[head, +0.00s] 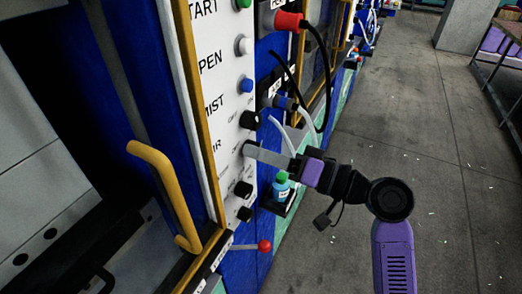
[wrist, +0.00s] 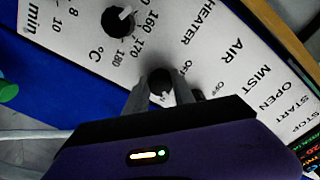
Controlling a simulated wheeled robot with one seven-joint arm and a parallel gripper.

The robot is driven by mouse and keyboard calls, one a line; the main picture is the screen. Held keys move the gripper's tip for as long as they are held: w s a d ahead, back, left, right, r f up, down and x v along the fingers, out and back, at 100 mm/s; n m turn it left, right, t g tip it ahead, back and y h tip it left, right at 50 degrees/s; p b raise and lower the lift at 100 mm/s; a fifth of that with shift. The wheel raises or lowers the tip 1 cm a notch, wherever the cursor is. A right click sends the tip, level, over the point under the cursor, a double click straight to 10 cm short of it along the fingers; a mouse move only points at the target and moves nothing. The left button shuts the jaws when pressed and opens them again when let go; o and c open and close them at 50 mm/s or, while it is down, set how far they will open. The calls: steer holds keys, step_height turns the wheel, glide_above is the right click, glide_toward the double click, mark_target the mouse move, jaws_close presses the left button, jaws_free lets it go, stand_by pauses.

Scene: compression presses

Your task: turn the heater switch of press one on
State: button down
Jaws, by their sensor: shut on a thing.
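My gripper (head: 252,152) is at the white control panel (head: 228,105) of the nearest press. In the wrist view its two grey fingers (wrist: 159,92) are closed around a black knob (wrist: 160,78), one finger on each side. This knob is the heater switch, in line with the HEATER label (wrist: 195,28). The fingers hide much of it, and I cannot tell which way it points. In the head view the fingertips cover this knob.
The air knob (head: 249,120) is just above my fingers, and another black knob (head: 243,188) is below. A yellow handle (head: 160,170) stands out at left. A red-tipped lever (head: 264,246) and a blue bottle (head: 281,187) are nearby.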

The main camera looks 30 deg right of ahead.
stand_by(0.3)
steer(key=c, duration=1.1)
jaws_free()
steer(key=shift+o, duration=0.2)
steer(key=shift+d, duration=0.1)
steer(key=b+v, duration=0.2)
steer(key=v, duration=0.5)
steer(key=shift+s+d, duration=0.2)
steer(key=shift+s, duration=0.1)
